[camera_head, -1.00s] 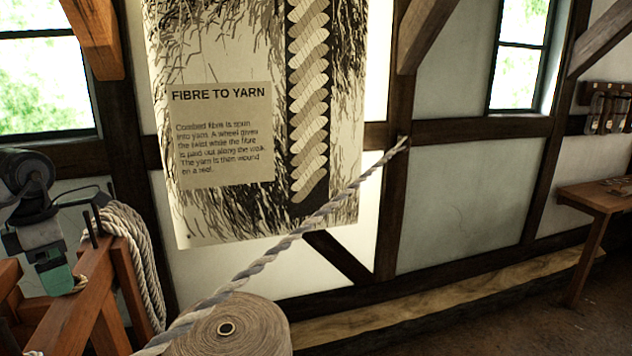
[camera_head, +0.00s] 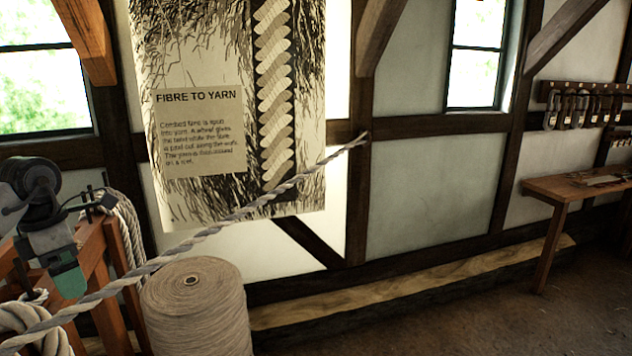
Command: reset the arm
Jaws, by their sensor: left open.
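My left gripper (camera_head: 69,282) is at the left edge, pointing down, with a grey body and green tips. It is open, and nothing shows between its tips. It is in front of a reddish wooden frame (camera_head: 102,290) with a coil of pale rope (camera_head: 129,235) hung on it. I cannot tell whether it touches the frame. My right gripper is out of view.
A thick twisted rope (camera_head: 215,228) slants across from lower left to the wall post. A large yarn reel (camera_head: 197,310) stands right of the gripper. A wooden bench (camera_head: 570,187) stands at the right. The floor (camera_head: 470,315) at lower right is clear.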

